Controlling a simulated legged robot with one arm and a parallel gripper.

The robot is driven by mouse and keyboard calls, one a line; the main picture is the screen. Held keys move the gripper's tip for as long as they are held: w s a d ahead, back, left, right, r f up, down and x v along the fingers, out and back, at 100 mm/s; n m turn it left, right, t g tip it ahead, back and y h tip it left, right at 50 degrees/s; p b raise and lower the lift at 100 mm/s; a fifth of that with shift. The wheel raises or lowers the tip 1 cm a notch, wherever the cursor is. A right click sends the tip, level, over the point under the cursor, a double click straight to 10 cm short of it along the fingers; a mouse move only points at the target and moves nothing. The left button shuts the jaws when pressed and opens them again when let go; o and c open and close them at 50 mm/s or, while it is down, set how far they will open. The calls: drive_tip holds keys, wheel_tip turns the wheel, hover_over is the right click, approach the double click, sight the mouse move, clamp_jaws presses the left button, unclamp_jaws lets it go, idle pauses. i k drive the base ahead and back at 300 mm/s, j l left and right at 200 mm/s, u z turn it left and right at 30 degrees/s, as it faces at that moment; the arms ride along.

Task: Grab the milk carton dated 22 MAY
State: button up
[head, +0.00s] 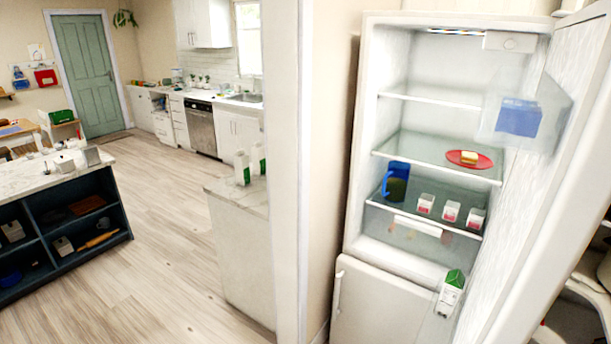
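A white carton with a green top and side (450,293) shows low by the open fridge door, in front of the fridge's lower front. It has small dark print that I cannot read. I cannot tell what supports it. Two more green-and-white cartons, a left one (242,168) and a right one (258,159), stand upright side by side on a pale counter (238,195) left of the wall edge. No date is legible on any carton. My gripper is not in view.
The fridge (362,180) stands open, its door (545,180) swung right. Inside are a blue pitcher (396,181), small white-and-red cups (451,211) and a red plate (468,158). A door bin holds a blue box (519,117). A dark island (62,225) stands left; wooden floor (175,225) is clear.

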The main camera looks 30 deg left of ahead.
sight(242, 167)
drive_tip(key=i+j+u, duration=0.25)
drive_tip(key=j+u, duration=0.25)
drive_tip(key=i+j+u, duration=0.25)
drive_tip(key=u, duration=0.25)
drive_tip(key=i+j+u, duration=0.25)
drive_tip(key=u, duration=0.25)
drive_tip(key=i+j+u, duration=0.3)
drive_tip(key=i+u, duration=0.15)
drive_tip(key=i+j+u, duration=0.15)
drive_tip(key=i+u, duration=0.75)
drive_tip(key=i+z, duration=0.3)
drive_tip(key=i, duration=0.25)
drive_tip(key=i+j+z, duration=0.15)
drive_tip(key=i+z, duration=0.15)
drive_tip(key=i, duration=0.3)
drive_tip(key=i+j+z, duration=0.3)
drive_tip(key=i, duration=0.25)
drive_tip(key=i+z, duration=0.25)
drive_tip(key=z, duration=0.25)
drive_tip(key=i+z, duration=0.25)
drive_tip(key=z, duration=0.25)
drive_tip(key=i+j+z, duration=0.2)
drive_tip(key=z, duration=0.3)
drive_tip(key=i+j+z, duration=0.2)
drive_tip(key=z, duration=0.3)
drive_tip(key=i+j+z, duration=0.25)
drive_tip(key=j+z, duration=0.25)
drive_tip(key=i+j+z, duration=0.25)
drive_tip(key=k+j, duration=0.05)
drive_tip(key=j, duration=0.05)
